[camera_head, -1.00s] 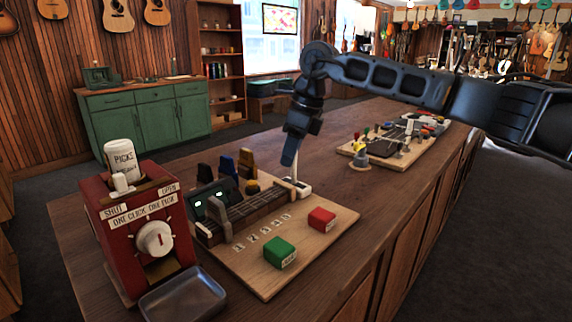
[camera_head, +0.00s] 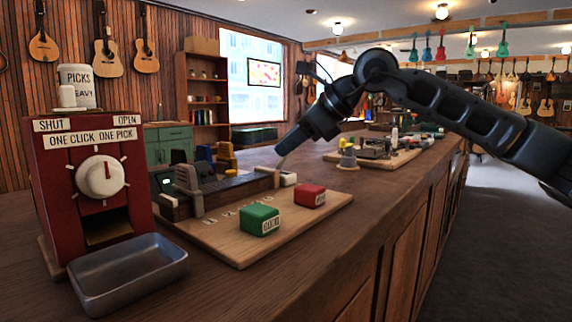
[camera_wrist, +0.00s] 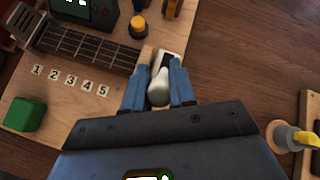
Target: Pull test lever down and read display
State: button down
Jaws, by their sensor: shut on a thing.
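My gripper (camera_head: 285,146) is shut on the test lever (camera_head: 278,166), a slim pale stick at the far end of the fretboard, and leans down to the left. The lever's white base (camera_head: 289,179) stands on the light wooden board. A dark unit with green lit marks (camera_head: 165,182), which looks like the display, stands behind the fretboard. It shows partly in the wrist view (camera_wrist: 76,8), too small and cropped to read.
On the wooden board (camera_head: 225,246) are a green block (camera_head: 260,219), a red block (camera_head: 308,195) and a fretboard. A red pick dispenser (camera_head: 85,150) and metal tray (camera_head: 129,272) stand at left. A second board (camera_head: 402,160) with tools lies farther along the counter.

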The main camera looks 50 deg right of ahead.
jog(key=shift+s+f+t+b, duration=0.4)
jog(key=shift+t+b, duration=0.4)
jog(key=shift+b, duration=0.9)
jog(key=shift+r, duration=0.15)
jog(key=c, duration=1)
grip_release()
jog(key=shift+o, duration=0.2)
jog(key=shift+s, duration=0.1)
jog(key=v, duration=0.7)
jog(key=shift+s+r+p, duration=0.15)
jog(key=shift+s+p, duration=0.15)
jog(key=shift+p, duration=0.05)
jog(key=shift+d, duration=0.15)
